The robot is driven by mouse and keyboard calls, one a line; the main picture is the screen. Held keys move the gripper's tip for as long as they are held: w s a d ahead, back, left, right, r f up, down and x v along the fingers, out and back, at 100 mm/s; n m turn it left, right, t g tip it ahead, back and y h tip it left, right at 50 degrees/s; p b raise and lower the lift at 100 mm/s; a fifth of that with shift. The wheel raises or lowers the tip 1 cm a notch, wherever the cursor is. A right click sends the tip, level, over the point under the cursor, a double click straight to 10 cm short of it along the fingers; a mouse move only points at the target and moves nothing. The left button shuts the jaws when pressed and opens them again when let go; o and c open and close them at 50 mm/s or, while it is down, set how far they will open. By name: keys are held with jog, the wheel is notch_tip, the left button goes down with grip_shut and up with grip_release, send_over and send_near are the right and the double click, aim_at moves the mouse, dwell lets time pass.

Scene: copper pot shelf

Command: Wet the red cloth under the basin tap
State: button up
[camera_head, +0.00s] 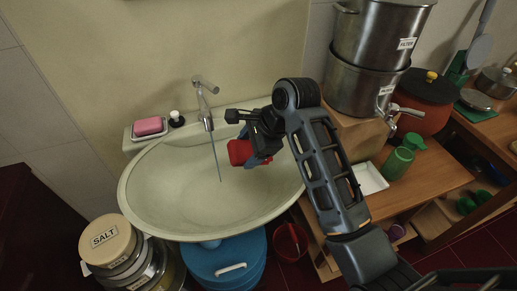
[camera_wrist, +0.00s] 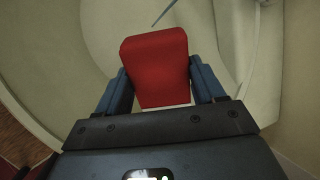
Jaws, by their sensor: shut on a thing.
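The red cloth (camera_head: 240,151) is a small folded block, and my gripper (camera_head: 262,155) is shut on it above the right part of the basin (camera_head: 150,197). In the wrist view the red cloth (camera_wrist: 156,66) sits between the two blue fingers of my gripper (camera_wrist: 163,88). The tap (camera_head: 205,103) stands at the basin's back edge, left of the cloth. A thin stream of water (camera_head: 214,155) falls from it into the basin. The cloth is to the right of the stream and apart from it. The stream also shows at the top of the wrist view (camera_wrist: 164,13).
A pink soap (camera_head: 148,126) in a dish and a small black-and-white stopper (camera_head: 176,119) are on the basin's back left rim. Steel pots (camera_head: 360,88) stand on the right. A blue bin (camera_head: 225,265) and salt tub (camera_head: 107,240) are below. The basin's left side is clear.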

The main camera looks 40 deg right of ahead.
aim_at(228, 142)
jog(key=shift+w+a+f, duration=0.2)
jog(key=shift+w+a, duration=0.3)
jog(key=shift+w, duration=0.3)
jog(key=shift+w+a+f, duration=0.15)
jog(key=shift+w+a, duration=0.35)
jog(key=shift+w, duration=0.35)
jog(key=shift+w+a+f, duration=0.2)
jog(key=shift+w+a, duration=0.3)
jog(key=shift+w, duration=0.3)
jog(key=shift+d, duration=0.15)
jog(key=shift+s+d, duration=0.1)
jog(key=shift+d, duration=0.35)
jog(key=shift+a, duration=0.15)
jog(key=shift+a, duration=0.45)
jog(key=shift+d, duration=0.15)
jog(key=shift+d, duration=0.45)
jog(key=shift+a, duration=0.15)
jog(key=shift+a, duration=0.45)
